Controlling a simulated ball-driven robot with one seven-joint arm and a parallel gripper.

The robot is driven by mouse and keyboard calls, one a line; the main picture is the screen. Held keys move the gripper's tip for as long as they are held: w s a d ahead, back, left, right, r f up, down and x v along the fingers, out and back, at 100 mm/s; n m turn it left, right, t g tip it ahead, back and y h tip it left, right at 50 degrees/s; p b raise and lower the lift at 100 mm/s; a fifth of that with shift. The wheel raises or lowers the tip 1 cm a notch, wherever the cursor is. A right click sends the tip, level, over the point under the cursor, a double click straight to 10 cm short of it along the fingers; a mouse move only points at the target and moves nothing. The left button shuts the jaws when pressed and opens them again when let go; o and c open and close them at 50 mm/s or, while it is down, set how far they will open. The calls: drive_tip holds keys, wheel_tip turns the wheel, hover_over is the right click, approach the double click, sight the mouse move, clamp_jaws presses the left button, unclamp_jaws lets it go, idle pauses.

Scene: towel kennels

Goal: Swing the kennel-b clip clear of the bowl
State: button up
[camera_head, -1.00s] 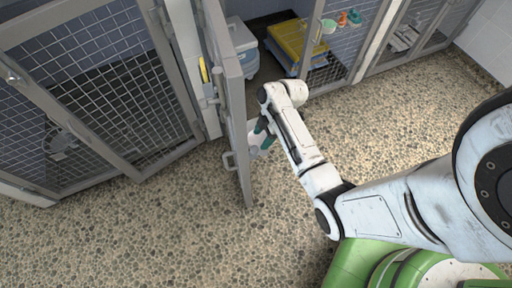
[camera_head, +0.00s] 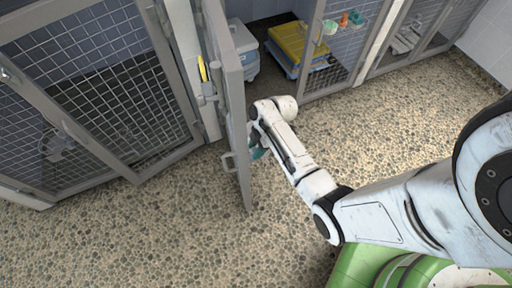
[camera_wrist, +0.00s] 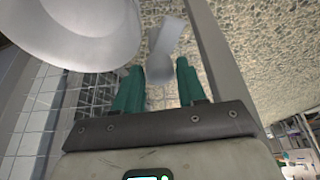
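In the wrist view, a smooth pale grey bowl (camera_wrist: 75,25) fills the upper left, against wire mesh. A flat light grey piece, apparently the clip (camera_wrist: 165,42), lies just right of the bowl. Its lower end shows between the two green fingers of my gripper (camera_wrist: 157,72). The fingers stand apart; I cannot tell whether they touch the clip. In the head view, my gripper (camera_head: 258,152) is close to the open kennel door (camera_head: 238,120), partly hidden by my arm. The bowl and clip are not clear there.
Closed mesh kennels (camera_head: 95,90) are at left. The pebbled floor (camera_head: 150,240) is clear.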

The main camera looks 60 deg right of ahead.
drive_tip(key=c, duration=0.7)
drive_tip(key=shift+o, duration=0.2)
drive_tip(key=shift+s+a+r+m+p, duration=0.15)
drive_tip(key=shift+m+p, duration=0.25)
drive_tip(key=shift+p, duration=0.25)
drive_tip(key=shift+m, duration=0.3)
drive_tip(key=o, duration=1)
drive_tip(key=shift+t, duration=0.3)
drive_tip(key=shift+o, duration=0.2)
drive_tip(key=p+v, duration=0.3)
drive_tip(key=v, duration=0.7)
drive_tip(key=shift+r+p, duration=0.3)
